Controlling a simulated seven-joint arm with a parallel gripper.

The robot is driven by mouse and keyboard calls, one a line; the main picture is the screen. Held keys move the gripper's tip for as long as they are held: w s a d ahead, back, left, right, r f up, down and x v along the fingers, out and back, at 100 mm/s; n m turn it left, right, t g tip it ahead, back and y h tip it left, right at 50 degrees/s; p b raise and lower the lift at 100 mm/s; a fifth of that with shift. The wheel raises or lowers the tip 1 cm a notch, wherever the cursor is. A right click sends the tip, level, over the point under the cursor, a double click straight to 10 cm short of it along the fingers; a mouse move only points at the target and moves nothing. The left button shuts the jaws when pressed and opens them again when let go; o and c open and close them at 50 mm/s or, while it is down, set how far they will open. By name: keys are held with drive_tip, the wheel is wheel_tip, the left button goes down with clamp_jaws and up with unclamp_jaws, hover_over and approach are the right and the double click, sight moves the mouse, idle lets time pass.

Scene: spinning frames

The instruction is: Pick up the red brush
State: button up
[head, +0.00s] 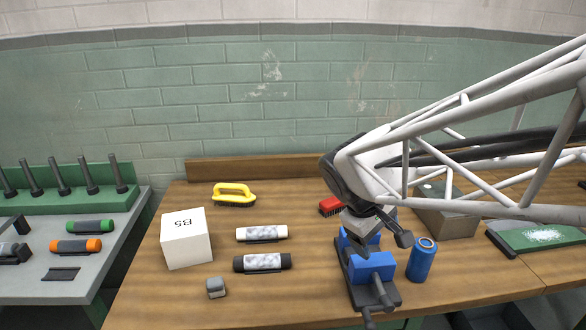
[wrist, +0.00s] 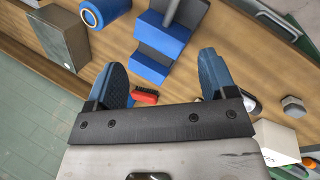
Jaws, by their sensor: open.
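The red brush (head: 330,206) has dark bristles and lies on the wooden bench behind the blue vise; my gripper hides its right part in the head view. In the wrist view the red brush (wrist: 147,96) shows between my two fingers, closer to the left finger, with its lower edge near the gripper's crossbar. My gripper (head: 378,232) is open and empty, above the bench near the vise. In the wrist view my gripper (wrist: 162,62) has its blue-grey fingers wide apart. I cannot tell its exact height above the brush.
A blue vise (head: 371,268) and a blue can (head: 421,260) stand in front of the brush. A yellow brush (head: 233,194), a white box (head: 186,238) and two cylinders (head: 262,233) (head: 262,262) lie left. Bench between yellow and red brushes is clear.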

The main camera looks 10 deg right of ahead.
drive_tip(key=w+f+n+h, duration=0.3)
drive_tip(key=w+n, duration=0.1)
drive_tip(key=w, duration=0.6)
drive_tip(key=n+t+h, duration=0.5)
drive_tip(key=n, duration=0.8)
approach(322, 205)
drive_tip(key=x, duration=0.4)
drive_tip(key=shift+d+f, duration=0.15)
drive_tip(key=shift+f, duration=0.05)
drive_tip(key=shift+d, duration=0.1)
drive_tip(key=shift+x, duration=1.2)
drive_tip(key=shift+d, duration=0.1)
drive_tip(key=shift+x, duration=2.55)
drive_tip(key=shift+w, duration=0.15)
